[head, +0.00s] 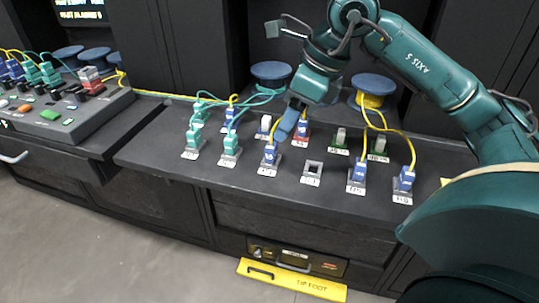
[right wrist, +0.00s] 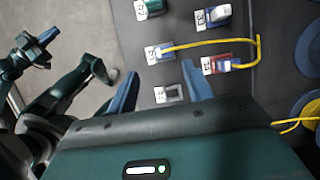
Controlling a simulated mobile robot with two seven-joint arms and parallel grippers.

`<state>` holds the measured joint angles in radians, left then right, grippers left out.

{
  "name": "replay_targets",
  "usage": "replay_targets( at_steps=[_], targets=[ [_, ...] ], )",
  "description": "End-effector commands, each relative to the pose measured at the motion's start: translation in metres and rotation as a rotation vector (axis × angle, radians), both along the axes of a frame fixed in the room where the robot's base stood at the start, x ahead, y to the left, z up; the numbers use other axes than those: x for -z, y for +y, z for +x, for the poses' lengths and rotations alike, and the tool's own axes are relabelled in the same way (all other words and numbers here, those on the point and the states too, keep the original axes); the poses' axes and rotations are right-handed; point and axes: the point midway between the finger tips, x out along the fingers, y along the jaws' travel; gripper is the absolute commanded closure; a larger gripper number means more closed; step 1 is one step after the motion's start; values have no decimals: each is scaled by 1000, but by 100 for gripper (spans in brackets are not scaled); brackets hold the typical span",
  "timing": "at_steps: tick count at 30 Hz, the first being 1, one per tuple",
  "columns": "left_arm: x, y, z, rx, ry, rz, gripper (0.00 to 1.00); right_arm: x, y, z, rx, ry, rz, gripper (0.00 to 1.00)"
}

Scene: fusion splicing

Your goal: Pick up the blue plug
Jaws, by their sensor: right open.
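Several blue plugs stand upright in sockets on the dark bench, so I cannot tell which one is meant. One blue plug (head: 270,154) sits in a grey socket at the front, with a yellow cable; it also shows in the right wrist view (right wrist: 153,53). Another blue plug (head: 302,127) sits in a red socket behind it. Two more, a blue plug (head: 357,170) and a blue plug (head: 405,179), stand to the right. My right gripper (head: 291,124) is open and empty, above the bench near the first two. Its fingers (right wrist: 160,90) show apart. My left gripper (right wrist: 42,42) is far off, its opening unclear.
An empty grey socket (head: 312,172) lies in the front row. Green plugs (head: 230,148) and a white plug (head: 265,126) stand nearby. Yellow cables run to blue-topped spools (head: 371,86) at the back. A control console (head: 70,115) stands left, and a yellow foot plate (head: 290,279) lies below.

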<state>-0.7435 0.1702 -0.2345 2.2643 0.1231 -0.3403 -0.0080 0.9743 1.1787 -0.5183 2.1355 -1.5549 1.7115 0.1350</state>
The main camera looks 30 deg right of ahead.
Motion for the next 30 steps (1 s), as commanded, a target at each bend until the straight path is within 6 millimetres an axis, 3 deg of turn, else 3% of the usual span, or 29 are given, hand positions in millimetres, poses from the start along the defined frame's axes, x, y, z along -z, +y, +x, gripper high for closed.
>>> replay_targets(
  at_steps=[3,11,19,28,30],
  targets=[
    [0,1,0,-2,-8,0,100,19,5,5,-1,3,1,49],
    [-1,1,1,-4,-15,1,100,37,9,13,-2,2,0,49],
    [-1,2,-1,-6,-13,2,100,72,16,27,-2,2,1,49],
    [0,3,-3,-7,-9,3,100,78,18,29,-2,0,0,49],
    [0,3,-3,-7,-9,3,100,78,18,29,-1,0,0,53]
  ],
)
